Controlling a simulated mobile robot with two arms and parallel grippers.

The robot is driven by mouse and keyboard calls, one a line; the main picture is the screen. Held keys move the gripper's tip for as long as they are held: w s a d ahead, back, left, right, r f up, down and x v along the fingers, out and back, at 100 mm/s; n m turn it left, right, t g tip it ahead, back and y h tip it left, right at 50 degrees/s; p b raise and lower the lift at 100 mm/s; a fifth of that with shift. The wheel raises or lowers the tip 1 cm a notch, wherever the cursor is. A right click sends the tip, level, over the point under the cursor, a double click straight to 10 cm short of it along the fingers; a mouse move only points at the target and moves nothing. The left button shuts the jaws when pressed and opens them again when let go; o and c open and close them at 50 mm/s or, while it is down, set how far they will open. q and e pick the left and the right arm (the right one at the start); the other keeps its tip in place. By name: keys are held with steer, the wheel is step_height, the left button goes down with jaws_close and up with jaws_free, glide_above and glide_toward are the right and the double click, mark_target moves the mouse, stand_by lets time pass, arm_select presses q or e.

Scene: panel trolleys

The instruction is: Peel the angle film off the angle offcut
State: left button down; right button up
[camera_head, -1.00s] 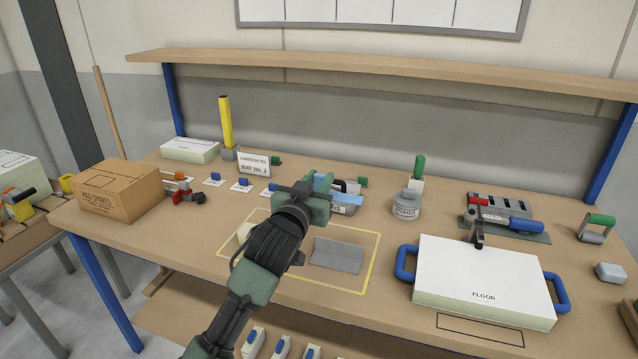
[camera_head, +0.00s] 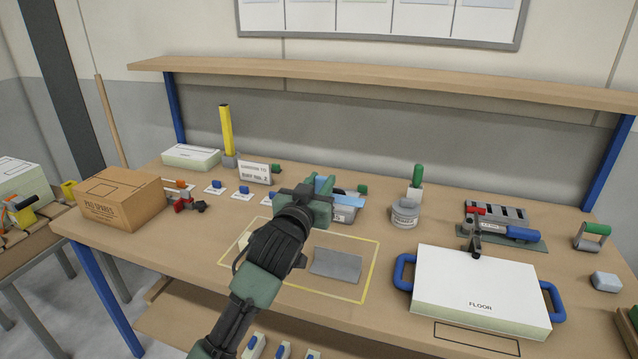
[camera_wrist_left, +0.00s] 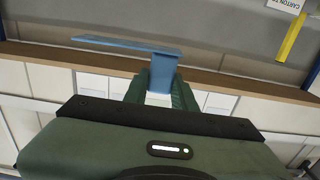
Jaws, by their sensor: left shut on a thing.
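My left gripper (camera_head: 318,203) is above the bench, at the back of the yellow-outlined area. It is shut on a thin blue angled piece, the angle film by its look. In the left wrist view this blue angle film (camera_wrist_left: 130,46) stands up from between the fingers (camera_wrist_left: 160,92), with a strip reaching left. I cannot tell whether any offcut is still under the film. A grey flat piece (camera_head: 337,264) lies inside the yellow outline, right of my wrist; I cannot tell if it is the angle offcut. My right gripper is not in view.
A white FLOOR panel (camera_head: 480,285) with blue handles fills the bench's front right. A cardboard box (camera_head: 122,199) stands left.

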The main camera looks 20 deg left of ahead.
arm_select(q)
steer(key=shift+w+d+r+p, duration=0.1)
steer(key=shift+d+r+p, duration=0.15)
steer(key=shift+r+p, duration=0.7)
steer(key=shift+d+r+p, duration=0.3)
steer(key=shift+r+p, duration=0.45)
steer(key=shift+r, duration=0.25)
steer(key=shift+w+d+r+p, duration=0.1)
steer(key=shift+d+r+p, duration=0.15)
steer(key=shift+r+p, duration=0.7)
step_height(320, 180, up, 6)
steer(key=p, duration=0.5)
steer(key=shift+p, duration=0.4)
